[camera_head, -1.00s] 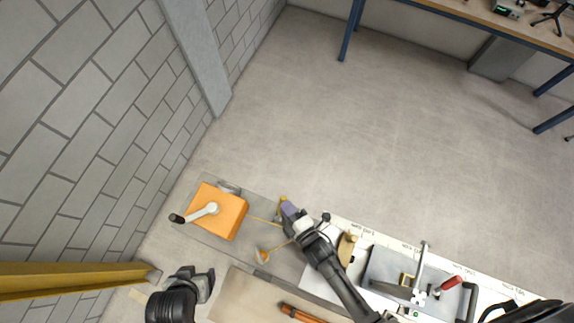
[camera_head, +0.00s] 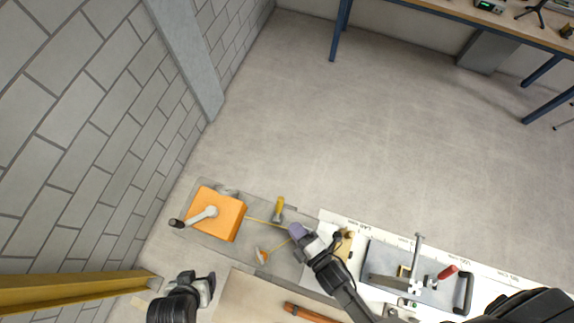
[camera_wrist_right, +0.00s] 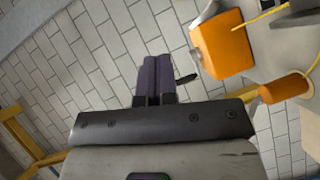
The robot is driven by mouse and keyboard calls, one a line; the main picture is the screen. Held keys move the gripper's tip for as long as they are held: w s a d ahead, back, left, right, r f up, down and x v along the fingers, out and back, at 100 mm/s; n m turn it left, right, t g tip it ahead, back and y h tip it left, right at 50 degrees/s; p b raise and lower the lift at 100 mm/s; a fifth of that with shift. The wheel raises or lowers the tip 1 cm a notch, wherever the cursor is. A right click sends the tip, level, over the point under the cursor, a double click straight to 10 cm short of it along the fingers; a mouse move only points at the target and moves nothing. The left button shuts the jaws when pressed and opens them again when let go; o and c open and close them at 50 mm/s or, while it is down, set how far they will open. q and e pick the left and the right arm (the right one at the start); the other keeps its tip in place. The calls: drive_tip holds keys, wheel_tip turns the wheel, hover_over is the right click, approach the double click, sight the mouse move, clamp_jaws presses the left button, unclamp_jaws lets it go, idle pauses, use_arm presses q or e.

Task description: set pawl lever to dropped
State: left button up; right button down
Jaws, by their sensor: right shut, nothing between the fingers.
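A small yellow-handled lever (camera_head: 279,207), which looks like the pawl lever, stands on the grey plate right of the orange box in the head view. Whether it is raised or dropped I cannot tell. My right gripper (camera_head: 296,231) is shut and empty, just below and right of that lever, apart from it. In the right wrist view its purple fingers (camera_wrist_right: 157,78) are together. An orange cylindrical part (camera_wrist_right: 285,88) shows at the right there; I cannot tell whether it is the lever's handle. My left gripper (camera_head: 203,282) appears open and empty, below the orange box.
The orange box (camera_head: 228,219) carries a crank with a dark grip (camera_head: 177,223). Yellow cord runs from it past an orange-topped part (camera_head: 262,255). A tray with a red-handled clamp (camera_head: 447,272) lies at the right. A yellow beam (camera_head: 75,289) crosses the lower left.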

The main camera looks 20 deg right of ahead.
drive_tip(key=shift+r+b+v, duration=0.15)
drive_tip(key=shift+r+v, duration=0.05)
drive_tip(key=shift+v, duration=0.8)
drive_tip(key=shift+r+b+v, duration=0.15)
drive_tip(key=shift+r+v, duration=0.05)
drive_tip(key=shift+v, duration=0.8)
drive_tip(key=s+d+f+m+g+h, duration=0.6)
drive_tip(key=m+g, duration=0.5)
drive_tip(key=m, duration=0.4)
drive_tip(key=w+d+r+m+p, duration=0.1)
drive_tip(key=d+r, duration=0.3)
drive_tip(key=r, duration=0.4)
drive_tip(key=w+d+r+m+y+p, duration=0.1)
drive_tip(key=w+d+r+p, duration=0.1)
drive_tip(key=r, duration=0.6)
drive_tip(key=shift+w+d+r+g+p, duration=0.35)
drive_tip(key=shift+d+g+p, duration=0.05)
drive_tip(key=shift+d+p, duration=0.45)
